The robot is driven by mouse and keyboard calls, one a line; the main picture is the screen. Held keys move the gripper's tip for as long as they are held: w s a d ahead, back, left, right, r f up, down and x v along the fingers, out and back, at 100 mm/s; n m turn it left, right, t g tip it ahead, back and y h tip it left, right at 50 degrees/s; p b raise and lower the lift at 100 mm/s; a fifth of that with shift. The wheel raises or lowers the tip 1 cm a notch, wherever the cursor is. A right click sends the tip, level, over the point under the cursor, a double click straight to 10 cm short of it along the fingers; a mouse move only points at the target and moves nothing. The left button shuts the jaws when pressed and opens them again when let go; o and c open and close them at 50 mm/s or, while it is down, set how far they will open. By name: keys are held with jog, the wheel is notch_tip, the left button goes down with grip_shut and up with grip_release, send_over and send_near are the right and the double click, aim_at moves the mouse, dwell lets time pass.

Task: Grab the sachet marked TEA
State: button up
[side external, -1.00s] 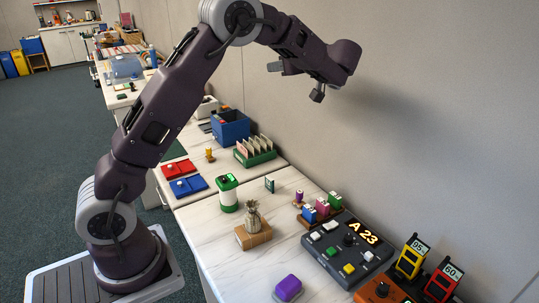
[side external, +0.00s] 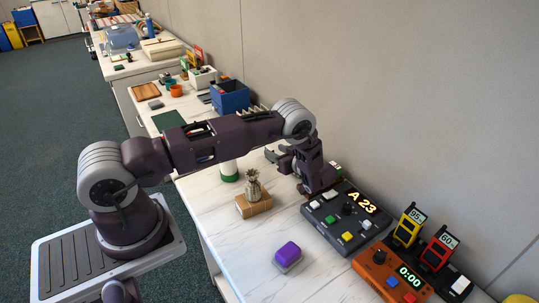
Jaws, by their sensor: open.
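I cannot make out a sachet marked TEA. Several thin upright pale packets (side external: 251,109) show only their tops behind my forearm; any print on them is too small to read, and the green holder under them is hidden. My gripper (side external: 286,172) is open, low over the table between the pineapple figure and the wall, close to the dark console. Its fingers are partly hidden, and I see nothing held between them.
The pineapple figure (side external: 253,184) stands on a wooden block (side external: 254,205). A dark console (side external: 340,234) reading A 23, an orange timer box (side external: 392,277) and a purple block (side external: 288,252) stand nearer the camera. A blue bin (side external: 230,97) is behind my arm.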

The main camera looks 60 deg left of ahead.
aim_at(270, 149)
jog(key=x, duration=0.5)
grip_shut()
